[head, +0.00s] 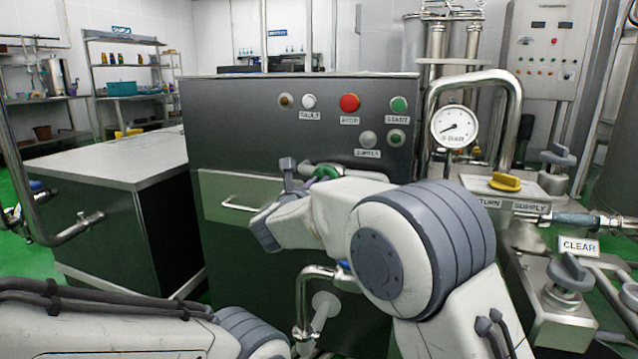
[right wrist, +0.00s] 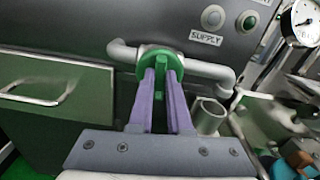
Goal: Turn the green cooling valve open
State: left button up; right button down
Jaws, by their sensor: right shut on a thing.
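The green cooling valve (right wrist: 160,62) sits on a grey pipe (right wrist: 205,70) on the front of the dark cabinet. In the right wrist view its round green part and upright green bar show between my fingers. My right gripper (right wrist: 161,80) is shut on the green bar, one purple finger on each side. The bar lies across the run of the pipe in that view. In the head view only a bit of the green valve (head: 326,172) shows, as my right arm covers the rest. My left arm shows at the lower left, but its gripper is out of view.
Above the valve are a SUPPLY lamp (head: 368,139), a red stop button (head: 349,103) and a green start button (head: 398,104). A drawer handle (right wrist: 45,98) is to the left. A pressure gauge (head: 454,126) and a yellow valve (head: 505,181) stand to the right.

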jog(key=shift+a+f+n+p, duration=0.1)
jog(key=shift+n+p, duration=1.4)
jog(key=shift+n, duration=1.3)
jog(key=shift+a+f+n+p, duration=0.1)
jog(key=shift+n+p, duration=1.35)
jog(key=shift+n, duration=1.35)
jog(key=shift+a+f+n+p, duration=0.1)
jog(key=shift+n+p, duration=1.4)
jog(key=shift+n, duration=1.3)
jog(key=c, duration=0.9)
grip_release()
jog(key=shift+o, duration=0.2)
jog(key=p+v, duration=0.1)
jog(key=v, duration=0.9)
jog(key=shift+s, duration=0.2)
jog(key=shift+a, duration=0.1)
